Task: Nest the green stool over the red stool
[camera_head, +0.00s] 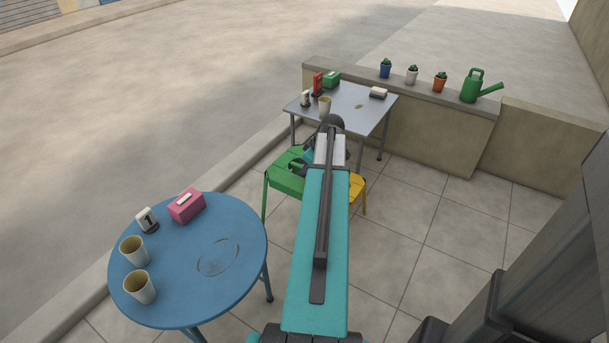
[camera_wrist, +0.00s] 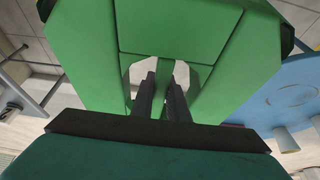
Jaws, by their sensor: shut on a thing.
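The green stool (camera_head: 284,175) is upright beyond the blue round table in the head view, partly hidden by my arm. In the wrist view its green seat (camera_wrist: 190,30) fills most of the picture, with two slots beside a narrow middle strip. My gripper (camera_wrist: 163,84) has its dark fingers at these slots, shut on the strip of the seat. In the head view the gripper is mostly hidden behind my arm. I cannot tell whether the stool's legs touch the floor. I see no red stool in either view.
A yellow stool (camera_head: 357,192) shows partly behind my arm, just right of the green one. The blue round table (camera_head: 235,275) stands front left, with cups and a pink box (camera_head: 186,206). A grey table (camera_head: 365,112) stands behind, near a low wall (camera_head: 440,125). Tiled floor at right is clear.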

